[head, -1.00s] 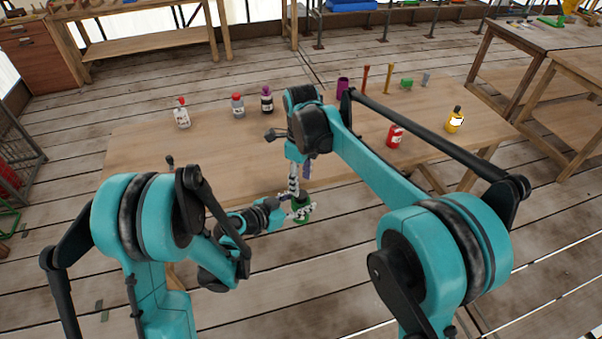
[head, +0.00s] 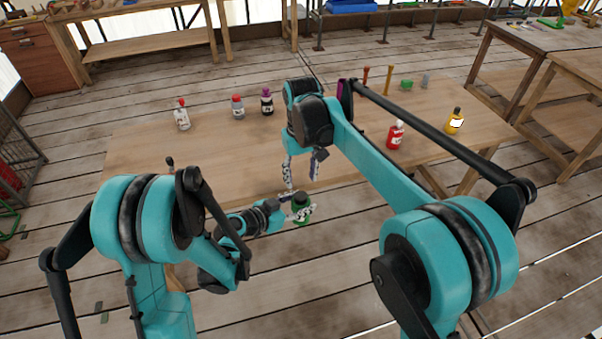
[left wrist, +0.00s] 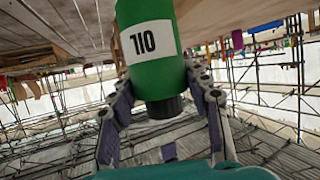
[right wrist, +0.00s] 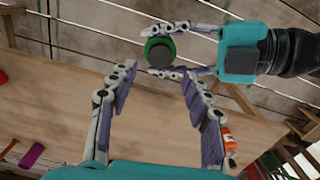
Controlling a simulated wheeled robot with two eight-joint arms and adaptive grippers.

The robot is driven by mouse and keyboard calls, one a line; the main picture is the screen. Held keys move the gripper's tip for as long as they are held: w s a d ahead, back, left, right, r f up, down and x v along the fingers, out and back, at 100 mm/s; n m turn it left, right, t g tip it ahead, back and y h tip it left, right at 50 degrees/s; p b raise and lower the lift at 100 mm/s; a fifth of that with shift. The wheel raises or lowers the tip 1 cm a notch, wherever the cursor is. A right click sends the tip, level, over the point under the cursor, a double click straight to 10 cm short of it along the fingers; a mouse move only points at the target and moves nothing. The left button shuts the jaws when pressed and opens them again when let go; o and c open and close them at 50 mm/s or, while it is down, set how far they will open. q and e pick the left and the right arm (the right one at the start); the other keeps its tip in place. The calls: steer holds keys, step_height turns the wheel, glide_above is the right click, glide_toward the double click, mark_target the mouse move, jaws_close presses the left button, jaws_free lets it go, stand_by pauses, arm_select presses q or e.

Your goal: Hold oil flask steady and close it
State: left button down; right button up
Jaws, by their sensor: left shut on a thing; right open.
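My left gripper (head: 298,212) is shut around the green oil flask (head: 303,212), held just off the table's near edge. The flask's label reads OIL, upside down, in the left wrist view (left wrist: 152,45), with the left fingers (left wrist: 160,110) on either side. A dark cap (left wrist: 165,107) sits on the flask's neck; whether it is fully tight cannot be told. My right gripper (head: 300,180) is open and empty above the flask. The right wrist view shows its spread fingers (right wrist: 158,75) apart from the capped flask (right wrist: 152,43).
The wooden table (head: 220,150) carries a white bottle (head: 182,119), a grey bottle (head: 238,108) and a black bottle (head: 267,102) at back left. A red bottle (head: 395,137) and a yellow bottle (head: 455,122) stand at right.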

mark_target(301, 195)
steer(key=n, duration=0.4)
steer(key=shift+r, duration=0.2)
steer(key=n, duration=0.3)
steer(key=shift+r+n, duration=0.1)
steer(key=shift+n, duration=0.3)
steer(key=shift+f, duration=4)
